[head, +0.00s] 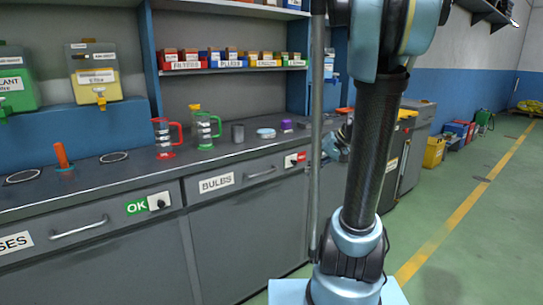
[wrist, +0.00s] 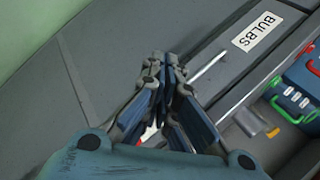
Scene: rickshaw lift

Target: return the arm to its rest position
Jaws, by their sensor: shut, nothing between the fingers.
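My arm stands upright on the right of the head view, with its dark forearm tube (head: 378,150) in front of the end of the bench. My gripper (head: 338,145) is partly hidden behind the pole and arm there, near the bench's right end. In the wrist view my gripper (wrist: 165,62) points away from the camera with its fingers together and nothing between them. Behind the fingers are the grey front of the drawer labelled BULBS (wrist: 257,32) and its metal handle (wrist: 208,66). The fingertips look close to this front; contact cannot be told.
A blue object (wrist: 298,95) with red and green parts shows at the wrist view's right. Green floor (head: 470,240) is clear at right.

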